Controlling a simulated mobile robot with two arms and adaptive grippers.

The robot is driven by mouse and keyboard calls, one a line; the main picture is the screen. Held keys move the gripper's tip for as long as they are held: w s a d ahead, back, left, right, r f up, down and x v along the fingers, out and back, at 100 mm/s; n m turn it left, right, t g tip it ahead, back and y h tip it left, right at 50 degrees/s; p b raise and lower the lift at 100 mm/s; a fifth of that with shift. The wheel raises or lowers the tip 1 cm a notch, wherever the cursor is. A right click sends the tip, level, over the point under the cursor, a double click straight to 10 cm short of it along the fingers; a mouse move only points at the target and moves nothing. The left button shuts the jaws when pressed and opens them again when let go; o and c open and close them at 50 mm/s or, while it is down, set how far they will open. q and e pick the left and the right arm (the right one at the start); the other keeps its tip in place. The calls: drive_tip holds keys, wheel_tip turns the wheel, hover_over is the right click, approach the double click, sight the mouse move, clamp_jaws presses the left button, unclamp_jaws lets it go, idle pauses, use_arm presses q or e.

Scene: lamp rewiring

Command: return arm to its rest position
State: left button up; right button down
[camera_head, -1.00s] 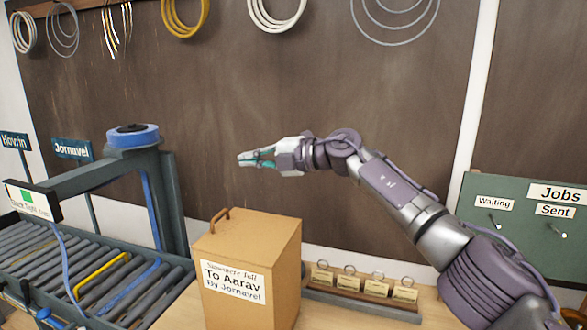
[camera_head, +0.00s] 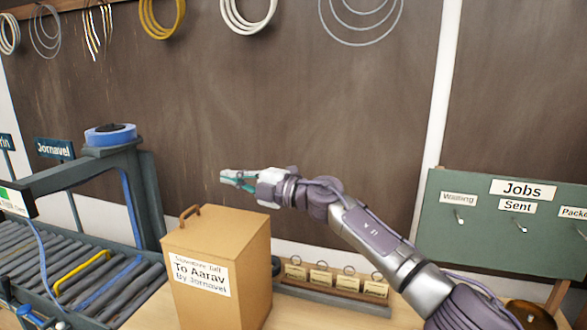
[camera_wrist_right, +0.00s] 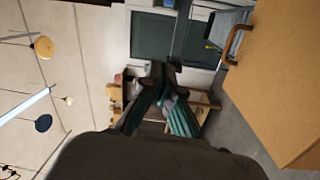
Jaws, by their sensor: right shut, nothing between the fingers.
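My right arm (camera_head: 375,240) reaches in from the lower right in the head view. Its gripper (camera_head: 226,179) is in the air above the labelled box and beside the box's handle, pointing left, and it holds nothing. In the right wrist view its fingers (camera_wrist_right: 160,100) show at the centre, shut and empty. The tan box (camera_head: 240,245) stands on the table with a label that reads "To Aarav By Jornavel". Its side and handle also show at the right of the wrist view (camera_wrist_right: 285,75). My left gripper is not in view.
A roller conveyor (camera_head: 30,275) with a dark frame and a blue tape roll (camera_head: 110,135) stands at the left. A green "Jobs" board (camera_head: 480,240) is at the right. Wire coils hang on the back wall.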

drive_tip(key=s+d+f+m+t+h, duration=0.3)
drive_tip(key=s+d+f+m+h, duration=0.15)
drive_tip(key=d+f+m, duration=0.35)
drive_tip(key=s+d+f+m+t+h, duration=0.25)
drive_tip(key=d+f+m+h, duration=0.3)
drive_tip(key=f+m, duration=0.4)
drive_tip(key=s+d+f+m+t+h, duration=0.3)
drive_tip(key=s+d+f+m+h, duration=0.2)
drive_tip(key=d+f+m, duration=0.45)
drive_tip(key=s+d+f+g+h, duration=0.1)
drive_tip(key=s+d+f+g, duration=0.2)
drive_tip(key=s+f, duration=0.35)
drive_tip(key=s+d+f+g+h, duration=0.1)
drive_tip(key=s+d+f+g, duration=0.2)
drive_tip(key=s+f, duration=0.3)
drive_tip(key=s+d+f+g, duration=0.1)
drive_tip(key=s+d+g, duration=0.2)
drive_tip(key=s, duration=0.8)
drive_tip(key=s+d+f+g, duration=0.1)
drive_tip(key=s+d+g, duration=0.15)
drive_tip(key=s, duration=0.75)
wheel_tip(320, 180, down, 26)
drive_tip(key=g+b, duration=0.2)
drive_tip(key=s+d+f+g+b, duration=0.1)
drive_tip(key=s+d+f+b, duration=0.1)
drive_tip(key=s+f, duration=1.6)
wheel_tip(320, 180, down, 2)
drive_tip(key=shift+d+f, duration=0.2)
drive_tip(key=shift+d, duration=0.15)
